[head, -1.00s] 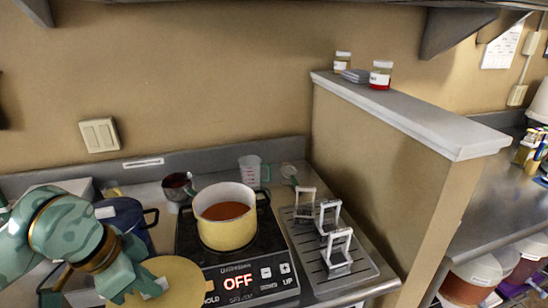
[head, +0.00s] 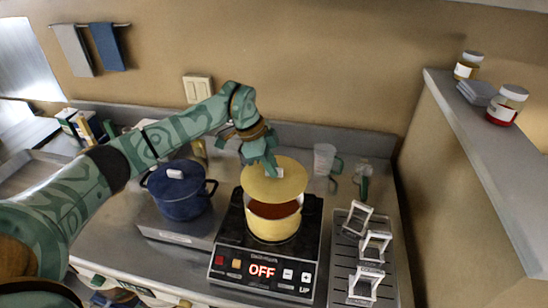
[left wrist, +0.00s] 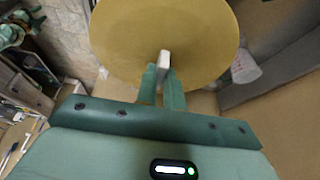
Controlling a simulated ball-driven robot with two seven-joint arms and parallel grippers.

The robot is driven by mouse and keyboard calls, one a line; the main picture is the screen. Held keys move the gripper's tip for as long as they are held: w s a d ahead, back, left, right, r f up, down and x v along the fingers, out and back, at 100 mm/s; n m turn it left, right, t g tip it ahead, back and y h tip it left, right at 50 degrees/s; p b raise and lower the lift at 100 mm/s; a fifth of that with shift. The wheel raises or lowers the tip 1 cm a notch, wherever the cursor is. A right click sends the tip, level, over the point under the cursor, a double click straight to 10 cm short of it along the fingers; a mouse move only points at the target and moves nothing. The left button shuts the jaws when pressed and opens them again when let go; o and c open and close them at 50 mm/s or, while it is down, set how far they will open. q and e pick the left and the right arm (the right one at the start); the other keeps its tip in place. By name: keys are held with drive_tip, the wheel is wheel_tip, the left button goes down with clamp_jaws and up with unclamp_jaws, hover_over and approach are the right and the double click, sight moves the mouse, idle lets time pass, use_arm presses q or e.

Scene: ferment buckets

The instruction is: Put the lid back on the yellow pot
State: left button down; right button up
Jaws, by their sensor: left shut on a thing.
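The yellow pot (head: 272,229) stands on the black hot plate in the head view, with orange-red liquid showing at its front. My left gripper (head: 266,168) is shut on the white knob of the round yellow lid (head: 287,186). The lid is above the pot and toward its back, covering the rear of the opening from this view. A gap shows at the front, so it is not seated. In the left wrist view, the lid (left wrist: 140,40) fills the upper middle beyond the gripper (left wrist: 162,80). My right gripper is not in view.
A blue lidded pot (head: 178,192) stands left of the hot plate (head: 262,270), whose display reads OFF. A measuring cup (head: 325,158) is behind on the right. A tray (head: 340,278) with several white frames lies to the right, near a wall with a ledge (head: 470,130).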

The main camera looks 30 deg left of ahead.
sight(268, 175)
use_arm(q)
wheel_tip(268, 175, down, 4)
drive_tip(key=b, duration=0.3)
drive_tip(key=shift+w+a+f, duration=0.1)
drive_tip(key=shift+f, duration=0.25)
drive_tip(key=shift+f+b, duration=0.4)
drive_tip(key=shift+f, duration=0.15)
drive_tip(key=shift+r+p, duration=0.1)
drive_tip(key=shift+p, duration=0.55)
drive_tip(key=shift+f, duration=0.2)
idle(1.2)
drive_tip(key=shift+p, duration=0.55)
idle(0.3)
